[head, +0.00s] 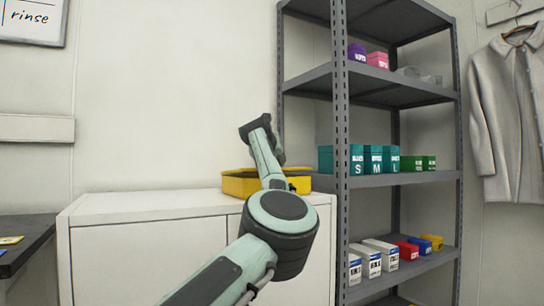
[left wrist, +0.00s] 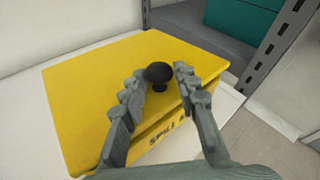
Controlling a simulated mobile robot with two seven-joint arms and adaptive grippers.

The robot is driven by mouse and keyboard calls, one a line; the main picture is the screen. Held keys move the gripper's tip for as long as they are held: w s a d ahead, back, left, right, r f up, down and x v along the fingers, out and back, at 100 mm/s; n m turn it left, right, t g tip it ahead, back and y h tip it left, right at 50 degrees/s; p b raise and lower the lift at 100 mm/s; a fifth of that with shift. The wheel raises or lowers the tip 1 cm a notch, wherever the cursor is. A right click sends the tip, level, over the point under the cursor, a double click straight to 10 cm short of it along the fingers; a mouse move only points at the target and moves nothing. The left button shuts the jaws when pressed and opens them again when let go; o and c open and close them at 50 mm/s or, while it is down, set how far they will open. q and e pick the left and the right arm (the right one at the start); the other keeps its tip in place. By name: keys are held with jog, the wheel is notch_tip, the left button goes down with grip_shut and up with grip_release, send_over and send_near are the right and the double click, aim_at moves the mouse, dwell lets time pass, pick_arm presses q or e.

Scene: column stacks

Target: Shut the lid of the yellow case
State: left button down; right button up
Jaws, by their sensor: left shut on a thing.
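The yellow case (head: 240,184) sits on top of the white cabinet, partly hidden behind my left arm in the head view. In the left wrist view its yellow lid (left wrist: 95,85) lies low over the body, with a dark line along the front edge. I cannot tell whether it is fully down. A black knob (left wrist: 159,76) stands on the lid. My left gripper (left wrist: 161,70) is shut on the knob, one finger on each side. In the head view my arm hides this gripper. My right gripper is in neither view.
The white cabinet (head: 150,206) has free room on its top left of the case. A grey shelf rack (head: 341,120) stands close on the right, holding teal boxes (head: 374,160) and other small boxes. A dark counter (head: 25,240) is at the far left.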

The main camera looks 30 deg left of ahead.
pick_arm(q)
jog(key=shift+d+f+b, duration=0.2)
jog(key=shift+f+b, duration=0.25)
jog(key=shift+f, duration=1)
jog(key=c, duration=1.2)
grip_release()
jog(key=shift+o, duration=0.2)
jog(key=shift+s, duration=0.15)
jog(key=v, duration=1.2)
jog(key=shift+r, duration=0.45)
jog(key=shift+a, duration=0.15)
